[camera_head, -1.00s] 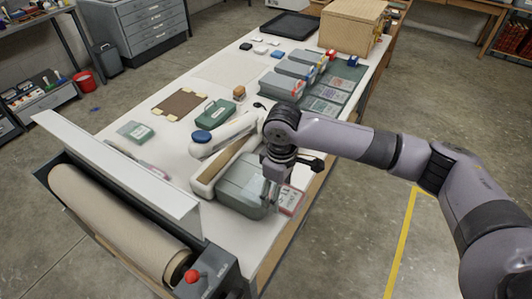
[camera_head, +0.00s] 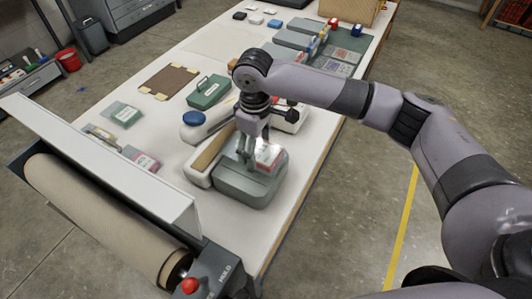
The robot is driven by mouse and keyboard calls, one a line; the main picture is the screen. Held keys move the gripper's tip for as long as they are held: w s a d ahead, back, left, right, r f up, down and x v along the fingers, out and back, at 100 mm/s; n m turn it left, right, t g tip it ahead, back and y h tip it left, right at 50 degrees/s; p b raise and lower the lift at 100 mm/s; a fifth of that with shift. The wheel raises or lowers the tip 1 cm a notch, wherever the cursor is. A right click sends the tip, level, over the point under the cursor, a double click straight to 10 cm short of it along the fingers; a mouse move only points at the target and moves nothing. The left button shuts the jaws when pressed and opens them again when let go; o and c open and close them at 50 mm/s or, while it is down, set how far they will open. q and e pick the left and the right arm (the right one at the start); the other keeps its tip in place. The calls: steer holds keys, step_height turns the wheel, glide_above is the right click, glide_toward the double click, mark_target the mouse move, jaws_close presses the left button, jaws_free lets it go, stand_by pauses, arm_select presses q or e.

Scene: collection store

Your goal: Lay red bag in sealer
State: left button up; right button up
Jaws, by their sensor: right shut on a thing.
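My right gripper (camera_head: 250,158) points down, shut on the red bag (camera_head: 268,157), a clear bag with a red and white label. The bag hangs over a grey-green box (camera_head: 250,188) and hides part of its top. Whether it touches the box I cannot tell. What looks like the sealer (camera_head: 203,164), a long white body with a tan strip, lies just left of the box. A white arm with a blue knob (camera_head: 193,118) is beside it, partly behind my gripper. My left gripper is not in view.
Other clear bags, one green (camera_head: 122,113) and one reddish (camera_head: 141,159), lie on the white table, left of the sealer. A roll holder with a tan roll (camera_head: 100,220) and red knob fills the front left. A green case (camera_head: 208,91) and brown board (camera_head: 175,82) lie behind.

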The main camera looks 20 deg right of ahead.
mark_target(236, 142)
steer(key=shift+w+a+f+p, duration=0.2)
steer(key=shift+w+a+p, duration=0.05)
steer(key=shift+w+a, duration=0.25)
steer(key=shift+w+a+f+p, duration=0.15)
steer(key=shift+w+a+p, duration=0.1)
steer(key=shift+w+a, duration=0.2)
steer(key=shift+w+a+f, duration=0.2)
steer(key=shift+w+a, duration=0.2)
steer(key=shift+a, duration=0.1)
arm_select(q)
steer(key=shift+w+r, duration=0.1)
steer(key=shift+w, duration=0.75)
arm_select(e)
steer(key=shift+w+a+f, duration=0.4)
steer(key=shift+w+a, duration=0.35)
steer(key=shift+w, duration=0.05)
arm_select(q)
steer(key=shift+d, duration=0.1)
arm_select(e)
steer(key=shift+f, duration=0.5)
steer(key=o, duration=1.2)
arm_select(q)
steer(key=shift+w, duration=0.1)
arm_select(e)
steer(key=shift+o, duration=0.2)
